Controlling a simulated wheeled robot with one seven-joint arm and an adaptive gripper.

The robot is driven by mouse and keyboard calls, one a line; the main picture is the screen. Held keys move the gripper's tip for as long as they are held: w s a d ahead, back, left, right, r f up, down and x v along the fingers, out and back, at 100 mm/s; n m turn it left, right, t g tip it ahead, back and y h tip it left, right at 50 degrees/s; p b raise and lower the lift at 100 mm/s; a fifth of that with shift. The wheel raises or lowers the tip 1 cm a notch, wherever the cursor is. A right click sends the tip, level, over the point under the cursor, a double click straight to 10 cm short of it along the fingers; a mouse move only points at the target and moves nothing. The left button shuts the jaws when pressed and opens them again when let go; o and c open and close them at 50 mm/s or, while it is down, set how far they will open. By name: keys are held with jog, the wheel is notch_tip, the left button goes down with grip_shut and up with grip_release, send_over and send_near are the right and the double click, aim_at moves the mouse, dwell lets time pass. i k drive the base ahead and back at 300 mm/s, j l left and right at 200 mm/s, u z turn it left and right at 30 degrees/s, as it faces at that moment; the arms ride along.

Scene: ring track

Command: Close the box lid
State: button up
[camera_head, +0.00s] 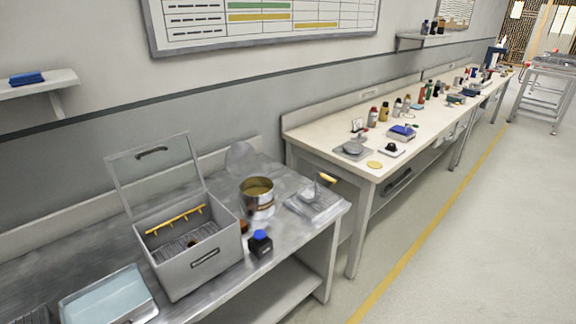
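A grey box (202,265) stands on the near metal table. Its lid (155,172), a frame with a dark handle and a see-through or wall-coloured panel, stands up at the back edge and leans a little back. Inside the box is a yellow rack or bar (176,220) above a row of thin grey plates. A dark handle sits on the box's front wall. My gripper is not in view.
The metal table (290,257) also holds a blue tray (108,298) left of the box. A metal pot (257,198), a dark bottle with a blue cap (260,243) and a grey device (316,202) stand to its right. A long white bench (340,140) with several items runs farther back.

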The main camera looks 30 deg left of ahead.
aim_at(108, 160)
jog(key=u, duration=1.65)
jog(key=i+j+u, duration=0.1)
jog(key=i, duration=0.9)
